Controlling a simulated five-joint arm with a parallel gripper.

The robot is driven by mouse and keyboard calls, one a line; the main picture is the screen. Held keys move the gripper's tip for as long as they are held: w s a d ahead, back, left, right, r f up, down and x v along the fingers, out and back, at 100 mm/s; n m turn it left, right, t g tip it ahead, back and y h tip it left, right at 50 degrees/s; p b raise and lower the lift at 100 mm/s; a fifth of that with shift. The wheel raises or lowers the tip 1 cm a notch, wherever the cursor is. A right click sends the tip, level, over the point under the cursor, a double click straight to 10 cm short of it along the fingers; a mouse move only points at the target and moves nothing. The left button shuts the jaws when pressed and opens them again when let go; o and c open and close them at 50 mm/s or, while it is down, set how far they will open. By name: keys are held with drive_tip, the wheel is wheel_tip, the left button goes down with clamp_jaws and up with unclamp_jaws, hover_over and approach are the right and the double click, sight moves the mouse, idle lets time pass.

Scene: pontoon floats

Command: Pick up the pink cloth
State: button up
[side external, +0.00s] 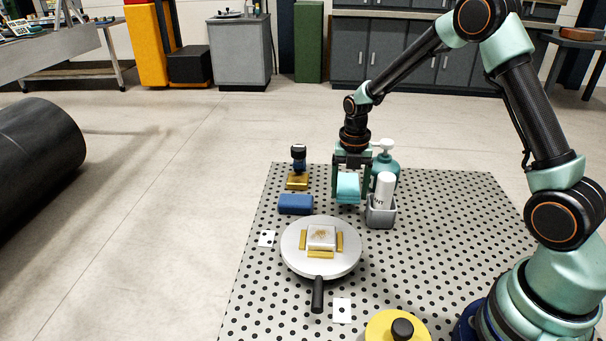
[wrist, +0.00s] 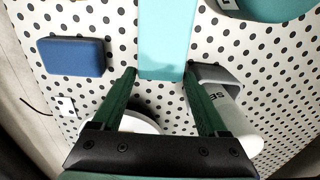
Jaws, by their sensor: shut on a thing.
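My gripper (side external: 349,193) points down over the far part of the perforated board. It is shut on a turquoise piece (side external: 348,184) that looks like a folded cloth. In the wrist view this turquoise piece (wrist: 164,40) reaches up from between the two green fingertips (wrist: 160,74) to the top edge. It seems to be held above the board, but the exact gap is hard to tell. I see no pink cloth in either view.
A grey holder (side external: 380,217) with a white tube (side external: 385,186) stands close right of my gripper, a teal pump bottle (side external: 384,160) behind it. A blue block (side external: 295,204) lies left. A round white plate (side external: 295,262) with a black handle is nearer. The board's left edge is mostly clear.

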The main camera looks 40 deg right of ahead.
wheel_tip(320, 180, up, 12)
idle(0.4)
drive_tip(key=shift+r, duration=0.1)
